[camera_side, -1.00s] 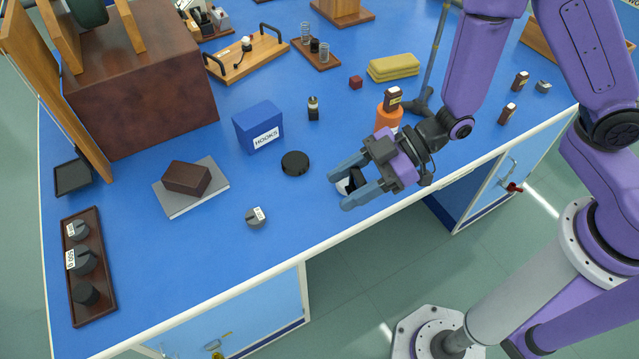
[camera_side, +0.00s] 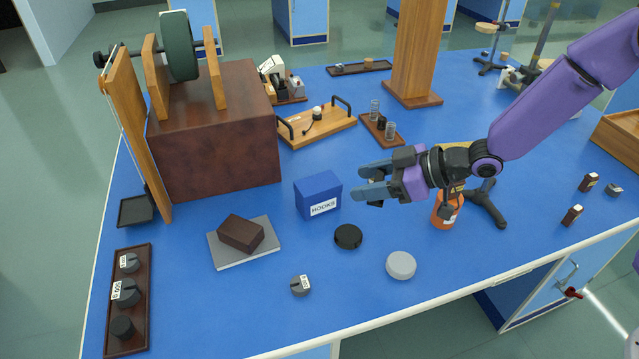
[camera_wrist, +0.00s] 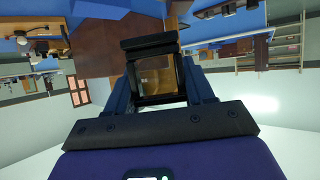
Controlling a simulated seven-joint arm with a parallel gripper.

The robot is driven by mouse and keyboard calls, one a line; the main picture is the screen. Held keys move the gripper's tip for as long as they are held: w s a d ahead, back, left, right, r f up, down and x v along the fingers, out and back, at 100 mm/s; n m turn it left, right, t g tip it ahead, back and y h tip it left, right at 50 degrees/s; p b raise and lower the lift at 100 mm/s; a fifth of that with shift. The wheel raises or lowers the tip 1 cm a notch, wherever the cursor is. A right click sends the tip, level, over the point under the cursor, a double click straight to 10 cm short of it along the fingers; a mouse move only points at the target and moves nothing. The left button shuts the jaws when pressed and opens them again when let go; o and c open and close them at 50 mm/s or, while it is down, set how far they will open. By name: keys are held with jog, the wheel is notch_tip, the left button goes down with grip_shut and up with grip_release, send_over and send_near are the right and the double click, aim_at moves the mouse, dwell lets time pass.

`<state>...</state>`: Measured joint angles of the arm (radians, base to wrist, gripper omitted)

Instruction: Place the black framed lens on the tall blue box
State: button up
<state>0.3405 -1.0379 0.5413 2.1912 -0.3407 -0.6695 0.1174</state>
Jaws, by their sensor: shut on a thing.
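The black framed lens (camera_wrist: 155,78) is between my fingers in the wrist view, its square dark frame upright around clear glass. In the side view it is mostly hidden, with only a dark bit between the fingers. My gripper (camera_side: 370,182) is shut on it and holds it above the bench, pointing left. The blue box (camera_side: 318,196), labelled HOOKS, stands on the bench just left of my fingertips, which appear apart from it. Its top is empty.
An orange bottle (camera_side: 446,212) stands below my wrist. A large brown block (camera_side: 225,135) with a wheel is behind left. A brown brick lies on a grey slab (camera_side: 228,258).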

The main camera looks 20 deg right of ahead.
jog(key=w+r+m+t+h, duration=0.1)
jog(key=w+r+m, duration=0.15)
jog(key=w, duration=0.25)
send_over(312, 181)
jog(key=f, duration=0.8)
jog(key=shift+s+d+f, duration=0.1)
jog(key=shift+s+f, duration=0.1)
jog(key=shift+w+f, duration=0.2)
jog(key=shift+f, duration=1.55)
jog(key=shift+f, duration=0.2)
jog(key=o, duration=1)
jog(key=shift+o, duration=0.2)
jog(key=shift+r, duration=0.15)
